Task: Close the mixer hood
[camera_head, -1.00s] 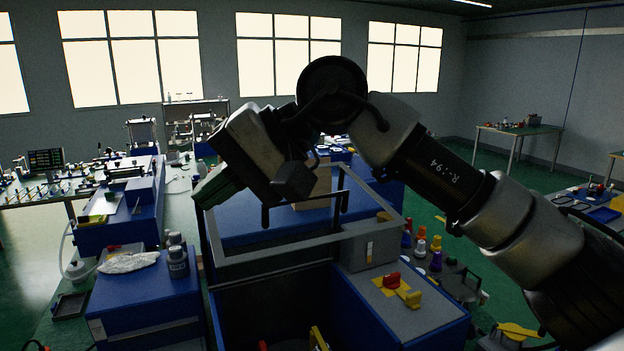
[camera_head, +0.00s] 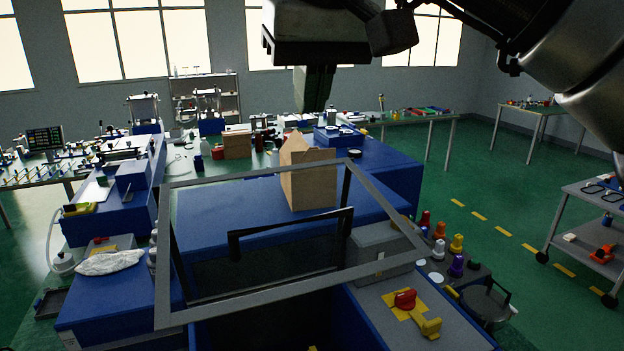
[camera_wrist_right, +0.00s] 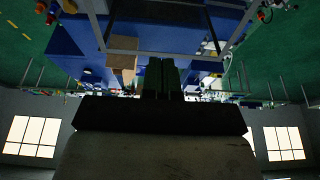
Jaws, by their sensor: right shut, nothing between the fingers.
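The mixer hood is a grey rectangular frame (camera_head: 290,289) with see-through panes and a black bar handle (camera_head: 290,225). It stands raised and tilted over the mixer's blue body, with a dark opening below it. My right gripper (camera_head: 315,92) is shut and empty, pointing down. In the picture it is above the hood's far edge, apart from the frame and handle. Its shut fingers also show in the right wrist view (camera_wrist_right: 160,76), which appears upside down, with part of a grey frame above them. My left gripper is in neither view.
A cardboard box (camera_head: 308,180) stands on the blue surface behind the hood. Coloured bottles stand beyond that panel. A grey trolley (camera_head: 590,225) is at far right, with open green floor before it.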

